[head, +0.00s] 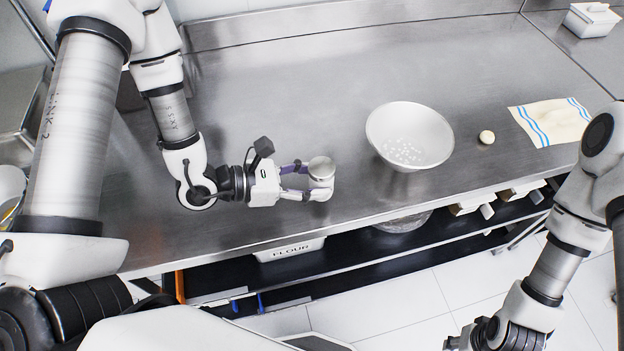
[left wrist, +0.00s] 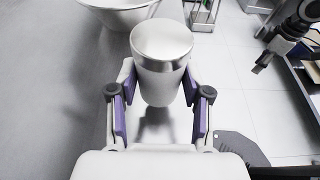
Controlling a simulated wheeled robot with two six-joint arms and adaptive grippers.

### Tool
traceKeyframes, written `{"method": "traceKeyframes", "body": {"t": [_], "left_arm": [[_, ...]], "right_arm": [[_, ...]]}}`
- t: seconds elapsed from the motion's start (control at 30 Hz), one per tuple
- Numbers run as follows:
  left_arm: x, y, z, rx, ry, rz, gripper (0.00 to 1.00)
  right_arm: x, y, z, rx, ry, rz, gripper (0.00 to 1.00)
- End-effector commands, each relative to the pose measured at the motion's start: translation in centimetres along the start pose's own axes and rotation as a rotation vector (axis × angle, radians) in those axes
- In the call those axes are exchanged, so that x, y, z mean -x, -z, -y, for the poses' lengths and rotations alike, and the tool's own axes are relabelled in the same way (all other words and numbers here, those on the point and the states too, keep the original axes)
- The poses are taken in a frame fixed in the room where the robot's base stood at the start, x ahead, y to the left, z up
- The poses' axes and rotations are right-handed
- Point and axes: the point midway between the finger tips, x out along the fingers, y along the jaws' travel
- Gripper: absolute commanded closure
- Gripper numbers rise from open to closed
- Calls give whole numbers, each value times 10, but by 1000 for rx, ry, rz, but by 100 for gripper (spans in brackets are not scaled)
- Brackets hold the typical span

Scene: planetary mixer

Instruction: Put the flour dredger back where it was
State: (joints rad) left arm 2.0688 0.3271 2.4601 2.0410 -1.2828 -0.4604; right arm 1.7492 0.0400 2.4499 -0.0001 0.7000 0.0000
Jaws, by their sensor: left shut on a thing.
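The flour dredger (head: 321,170) is a silvery cylinder with a domed metal lid. It is at the front part of the steel counter, left of the bowl. My left gripper (head: 300,180) is shut around its body. In the left wrist view the dredger (left wrist: 161,62) stands upright between the two purple-padded fingers (left wrist: 158,115). I cannot tell whether its base touches the counter. My right gripper (head: 470,340) is low at the right, partly cut off by the frame edge, away from the dredger; its fingers are too unclear to read.
The counter's middle back is clear.

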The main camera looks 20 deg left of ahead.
Motion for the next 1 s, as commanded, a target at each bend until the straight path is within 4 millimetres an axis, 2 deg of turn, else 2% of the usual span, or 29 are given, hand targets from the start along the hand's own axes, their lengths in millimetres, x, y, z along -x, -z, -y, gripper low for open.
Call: {"method": "traceKeyframes", "body": {"t": [0.1,0.33,0.4,0.53,0.9,0.93,0.97,1.0], "left_arm": [[-4,-6,-26,-2,-2,0,100],[-13,-1,-56,1,-1,-3,100],[-17,13,-53,5,3,-6,100],[-23,30,-54,1,1,-3,100],[-25,38,-54,1,0,0,100],[-24,36,-54,1,0,-1,41],[-24,36,-54,1,0,-1,30],[-24,36,-54,1,0,-1,27]], "right_arm": [[16,0,0,0,0,-1,60],[27,0,0,0,0,-1,60],[32,0,0,0,0,-1,60],[38,0,0,0,0,-1,60],[30,0,0,0,0,-1,60],[32,0,0,0,0,0,60],[32,0,0,0,0,0,60],[32,0,0,0,0,0,60]]}}
